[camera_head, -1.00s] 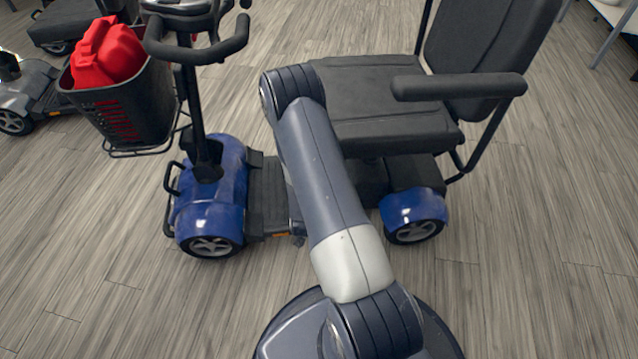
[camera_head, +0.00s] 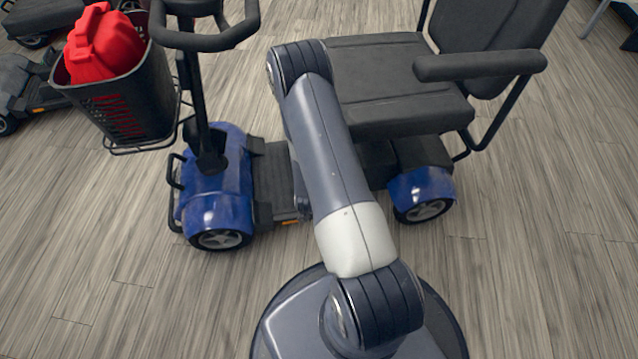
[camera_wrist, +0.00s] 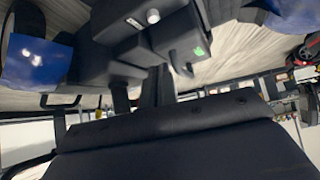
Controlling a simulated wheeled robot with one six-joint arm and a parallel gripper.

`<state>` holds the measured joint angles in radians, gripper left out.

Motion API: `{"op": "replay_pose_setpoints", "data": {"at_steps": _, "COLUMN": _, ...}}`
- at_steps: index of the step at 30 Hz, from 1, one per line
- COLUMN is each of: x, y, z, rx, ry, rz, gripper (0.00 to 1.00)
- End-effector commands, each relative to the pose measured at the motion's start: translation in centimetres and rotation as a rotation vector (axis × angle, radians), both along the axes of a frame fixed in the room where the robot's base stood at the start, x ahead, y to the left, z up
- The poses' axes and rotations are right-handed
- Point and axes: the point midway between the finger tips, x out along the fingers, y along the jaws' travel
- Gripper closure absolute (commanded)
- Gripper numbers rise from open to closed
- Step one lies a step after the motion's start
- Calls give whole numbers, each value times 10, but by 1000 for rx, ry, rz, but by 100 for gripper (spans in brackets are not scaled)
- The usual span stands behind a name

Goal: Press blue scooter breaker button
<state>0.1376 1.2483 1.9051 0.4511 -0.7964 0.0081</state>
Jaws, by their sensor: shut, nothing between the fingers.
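The blue scooter (camera_head: 218,195) stands side-on in the head view. Its black seat (camera_head: 390,95) is right of my arm, and its blue rear cover (camera_head: 422,187) shows below the seat. My arm reaches over the scooter's middle and hides part of the footboard and seat base. The gripper shows in neither view. The wrist view looks upside down under the seat, with the dark seat (camera_wrist: 190,150) across the bottom. Black housings (camera_wrist: 150,35) hang at its top centre, with a small round light-coloured spot and a small green mark. I cannot tell which is the breaker button.
A black front basket (camera_head: 125,105) holds a red container (camera_head: 103,45). The handlebar (camera_head: 205,38) and armrest (camera_head: 480,64) stick out near my arm. Another scooter (camera_head: 28,90) stands at the left. The wooden floor in front is clear.

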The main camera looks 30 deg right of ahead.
Motion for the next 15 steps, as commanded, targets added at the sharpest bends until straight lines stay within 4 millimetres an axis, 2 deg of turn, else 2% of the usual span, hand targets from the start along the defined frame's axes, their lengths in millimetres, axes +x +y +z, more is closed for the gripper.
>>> {"op": "replay_pose_setpoints", "data": {"at_steps": 12, "x": 50, "y": -34, "z": -65, "rx": -1, "ry": -1, "rz": -1, "gripper": 100}}
{"op": "replay_pose_setpoints", "data": {"at_steps": 15, "x": 52, "y": -36, "z": -82, "rx": 0, "ry": 4, "rz": 1, "gripper": 100}}
